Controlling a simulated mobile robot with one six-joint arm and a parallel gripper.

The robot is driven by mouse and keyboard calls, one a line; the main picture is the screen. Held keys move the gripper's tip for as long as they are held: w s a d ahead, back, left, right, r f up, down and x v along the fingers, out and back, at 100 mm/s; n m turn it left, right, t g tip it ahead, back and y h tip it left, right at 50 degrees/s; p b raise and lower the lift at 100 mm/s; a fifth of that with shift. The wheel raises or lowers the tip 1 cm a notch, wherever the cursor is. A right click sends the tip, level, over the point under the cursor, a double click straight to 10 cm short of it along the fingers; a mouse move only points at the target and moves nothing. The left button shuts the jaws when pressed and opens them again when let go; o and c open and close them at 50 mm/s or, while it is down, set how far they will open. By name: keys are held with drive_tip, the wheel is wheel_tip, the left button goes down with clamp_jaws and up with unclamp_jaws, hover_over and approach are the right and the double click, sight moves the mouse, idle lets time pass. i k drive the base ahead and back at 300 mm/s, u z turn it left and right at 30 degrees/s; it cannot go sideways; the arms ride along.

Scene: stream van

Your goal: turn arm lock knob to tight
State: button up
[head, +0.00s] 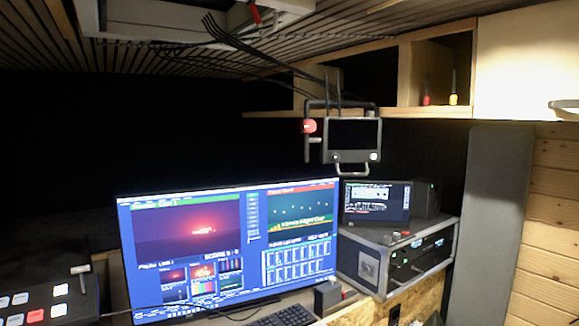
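A red knob (309,126) sits at the left side of a small dark monitor (354,140) that hangs from the ceiling, at the upper middle right of the head view. It looks like the arm lock knob. A dark lever-like bar hangs just below the knob. A pale handle loop (352,170) is under the monitor. The knob's markings are too small to read, so I cannot tell whether it is tight or loose. My gripper is not in view.
A wide lit screen (230,250) stands on the desk below, with a keyboard (283,315) in front. A rack case (395,258) carrying a small screen (377,201) is to the right. Cables (235,40) run under the ceiling. A button panel (45,300) is at lower left.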

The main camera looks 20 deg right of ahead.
sight(309, 125)
drive_tip(key=u, duration=0.15)
drive_tip(key=k, duration=1.15)
drive_tip(key=z, duration=0.7)
drive_tip(key=i, duration=1)
drive_tip(key=z, duration=0.1)
